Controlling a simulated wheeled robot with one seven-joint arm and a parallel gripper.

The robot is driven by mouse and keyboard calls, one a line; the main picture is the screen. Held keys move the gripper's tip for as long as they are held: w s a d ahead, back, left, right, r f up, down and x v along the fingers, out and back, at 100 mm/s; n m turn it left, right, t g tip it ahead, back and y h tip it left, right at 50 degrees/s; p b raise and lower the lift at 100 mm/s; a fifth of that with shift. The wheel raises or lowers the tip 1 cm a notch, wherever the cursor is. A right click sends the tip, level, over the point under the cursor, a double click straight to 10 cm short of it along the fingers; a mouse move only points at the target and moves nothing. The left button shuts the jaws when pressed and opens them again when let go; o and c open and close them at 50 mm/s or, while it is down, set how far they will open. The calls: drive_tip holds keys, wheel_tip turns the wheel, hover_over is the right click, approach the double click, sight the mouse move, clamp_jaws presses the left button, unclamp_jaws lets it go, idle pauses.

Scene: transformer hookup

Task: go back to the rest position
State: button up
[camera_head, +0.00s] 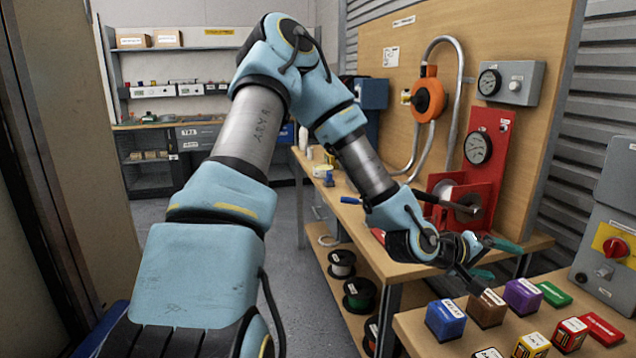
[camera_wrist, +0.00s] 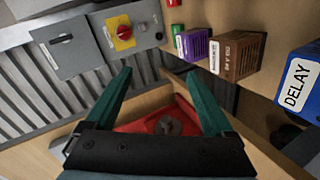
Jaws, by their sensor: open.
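My gripper (camera_head: 496,259) is at the end of my arm, over the near end of the workbench beside the red stand. Its two green fingers are spread apart with nothing between them. In the wrist view my gripper (camera_wrist: 158,76) also shows open and empty, with part of a red base seen beyond it. My arm reaches forward and to the right, bent at the elbow.
The workbench (camera_head: 528,247) carries a red stand with a gauge (camera_head: 489,150). A nearer table holds several coloured blocks, including a blue one (camera_head: 445,318) marked DELAY in the wrist view (camera_wrist: 300,82). A grey switch box (camera_head: 611,215) stands at right. Floor is clear left of the bench.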

drive_tip(key=w+a+f+m+y, duration=0.1)
drive_tip(key=w+a+y, duration=0.15)
drive_tip(key=a, duration=0.45)
drive_tip(key=w+a+f+y, duration=0.2)
drive_tip(key=a+y, duration=0.1)
drive_tip(key=a, duration=0.5)
drive_tip(key=w+a+f+m+y, duration=0.1)
drive_tip(key=w+a+y, duration=0.15)
drive_tip(key=a, duration=0.45)
drive_tip(key=s+a+r+n+y, duration=0.1)
drive_tip(key=s+a+r+y, duration=0.2)
drive_tip(key=a, duration=0.7)
drive_tip(key=s+a+r+y, duration=0.2)
drive_tip(key=s+a+r, duration=0.15)
drive_tip(key=a, duration=0.65)
drive_tip(key=f+b, duration=0.1)
drive_tip(key=s+f+g+b, duration=0.1)
drive_tip(key=f+b, duration=0.1)
drive_tip(key=s+f+g+b, duration=0.1)
drive_tip(key=f+b, duration=0.1)
drive_tip(key=shift+a+f, duration=0.1)
drive_tip(key=shift+f, duration=0.15)
